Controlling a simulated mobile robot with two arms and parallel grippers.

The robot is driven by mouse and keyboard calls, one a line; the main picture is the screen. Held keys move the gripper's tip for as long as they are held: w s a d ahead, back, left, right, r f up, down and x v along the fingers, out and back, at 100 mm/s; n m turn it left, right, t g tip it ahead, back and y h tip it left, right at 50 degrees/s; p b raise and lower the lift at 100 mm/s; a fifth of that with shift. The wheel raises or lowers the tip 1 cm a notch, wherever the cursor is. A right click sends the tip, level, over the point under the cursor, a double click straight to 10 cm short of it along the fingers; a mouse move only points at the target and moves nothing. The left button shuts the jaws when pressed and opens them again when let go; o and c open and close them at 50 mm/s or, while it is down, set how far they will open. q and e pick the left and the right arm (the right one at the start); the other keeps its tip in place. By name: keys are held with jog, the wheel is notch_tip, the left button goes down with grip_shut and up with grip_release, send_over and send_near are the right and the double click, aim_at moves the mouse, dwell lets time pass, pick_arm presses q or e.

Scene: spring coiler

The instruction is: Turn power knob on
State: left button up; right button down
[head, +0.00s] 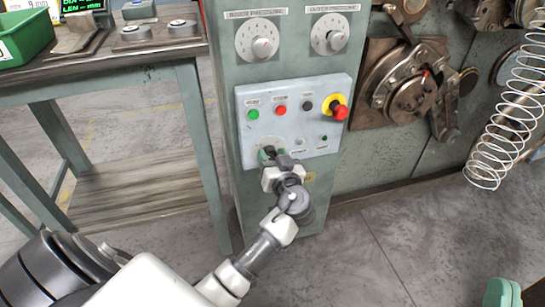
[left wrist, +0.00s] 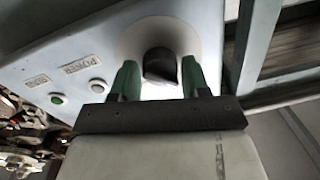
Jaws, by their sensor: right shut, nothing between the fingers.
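The power knob (left wrist: 160,66) is a dark knob on a pale round base, at the panel's lower left corner. In the left wrist view it sits between the two green fingers of my left gripper (left wrist: 160,80), with a gap on each side. In the head view my left gripper (head: 268,155) is at the lower left of the control panel (head: 318,98) and largely hides the knob. The gripper is open.
The panel has a green button (head: 253,114), a red button (head: 281,110), a black button (head: 307,105) and a red emergency stop (head: 339,112). A workbench (head: 120,62) stands at left; a wire spring (head: 497,140) hangs at right.

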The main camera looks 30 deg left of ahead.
pick_arm(q)
jog(key=c, duration=0.5)
